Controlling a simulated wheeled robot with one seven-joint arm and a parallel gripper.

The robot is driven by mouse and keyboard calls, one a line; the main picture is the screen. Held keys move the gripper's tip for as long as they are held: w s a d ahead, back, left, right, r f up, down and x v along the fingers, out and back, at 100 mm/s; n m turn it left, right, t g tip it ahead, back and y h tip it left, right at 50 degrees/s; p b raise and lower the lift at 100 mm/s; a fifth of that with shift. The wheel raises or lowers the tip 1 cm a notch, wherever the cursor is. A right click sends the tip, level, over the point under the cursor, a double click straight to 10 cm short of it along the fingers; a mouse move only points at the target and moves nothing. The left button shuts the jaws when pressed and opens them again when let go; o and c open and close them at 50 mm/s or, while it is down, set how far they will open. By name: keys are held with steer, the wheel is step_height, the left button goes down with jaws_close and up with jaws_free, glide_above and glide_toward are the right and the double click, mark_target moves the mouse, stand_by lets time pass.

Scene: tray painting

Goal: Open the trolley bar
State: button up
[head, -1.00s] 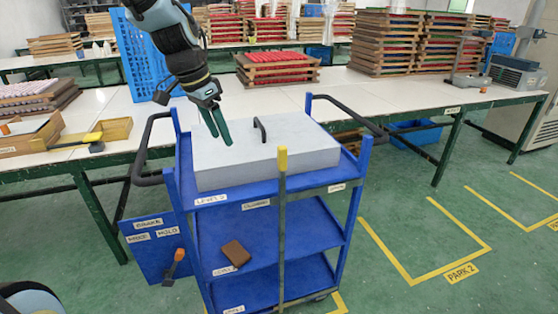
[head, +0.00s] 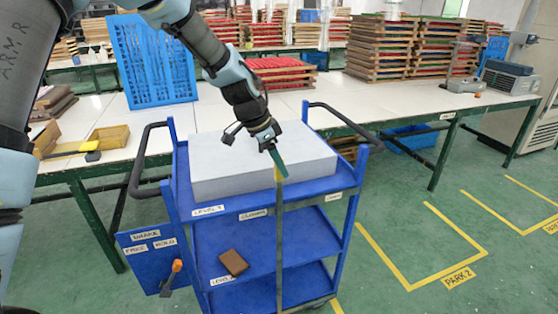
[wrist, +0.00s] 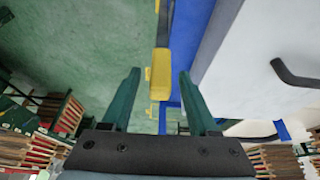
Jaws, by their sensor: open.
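The trolley bar (head: 280,240) is a thin upright post at the front of the blue trolley (head: 205,208). My gripper (head: 279,164) is at its top end and partly hides its yellow tip in the head view. In the wrist view, the yellow tip (wrist: 161,75) lies between the two green fingers of my gripper (wrist: 159,74), with visible gaps on both sides. The fingers are open and do not appear to touch it.
A large grey block (head: 225,170) sits on the trolley's top shelf, behind the bar. A brown block (head: 233,262) lies on the middle shelf. A long white table (head: 350,95) stands behind the trolley. Green floor with yellow markings is free at the right.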

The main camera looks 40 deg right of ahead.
steer(key=shift+d+f, duration=0.1)
steer(key=shift+f, duration=0.1)
jaws_close()
stand_by(0.4)
stand_by(1.0)
